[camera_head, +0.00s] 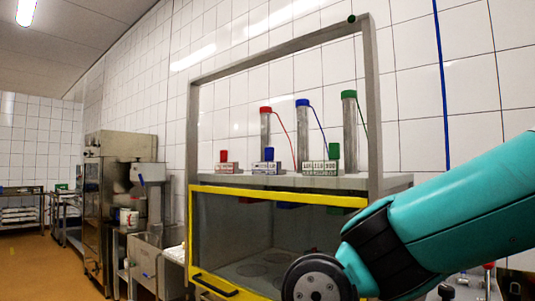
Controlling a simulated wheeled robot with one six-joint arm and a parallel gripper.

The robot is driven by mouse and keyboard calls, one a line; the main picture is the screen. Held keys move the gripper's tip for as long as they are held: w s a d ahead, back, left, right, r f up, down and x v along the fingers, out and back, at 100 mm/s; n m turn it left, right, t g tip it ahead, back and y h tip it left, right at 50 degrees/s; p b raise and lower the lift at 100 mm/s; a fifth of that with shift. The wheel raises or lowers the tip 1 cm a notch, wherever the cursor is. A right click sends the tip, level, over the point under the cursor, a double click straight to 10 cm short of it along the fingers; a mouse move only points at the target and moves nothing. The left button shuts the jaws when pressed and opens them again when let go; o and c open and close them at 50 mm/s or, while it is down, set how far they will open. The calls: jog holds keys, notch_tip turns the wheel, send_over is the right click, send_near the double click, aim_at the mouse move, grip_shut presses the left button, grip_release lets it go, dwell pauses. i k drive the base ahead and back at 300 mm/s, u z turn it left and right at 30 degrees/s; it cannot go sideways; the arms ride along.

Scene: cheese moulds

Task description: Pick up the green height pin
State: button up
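A green piece (335,151) stands upright at the right end of a metal block (320,168) with markings, on the top shelf of the press-like frame. Behind it rises a tall metal cylinder (350,130) with a green cap and a green cord. I cannot tell which of these green parts is the height pin. Similar smaller sets carry a red piece (224,156) and a blue piece (269,154) further left. My teal arm reaches in from the right, below and right of the green piece. My gripper is not in view.
The grey frame (372,110) stands around the shelf. Below it is a see-through panel with a yellow border (270,194) and a handle (215,284). Steel machines (115,195) line the left wall. Open floor (40,265) lies at far left.

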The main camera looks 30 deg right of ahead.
aim_at(333, 148)
jog(key=u, duration=0.2)
jog(key=i, duration=1.4)
jog(key=z, duration=0.9)
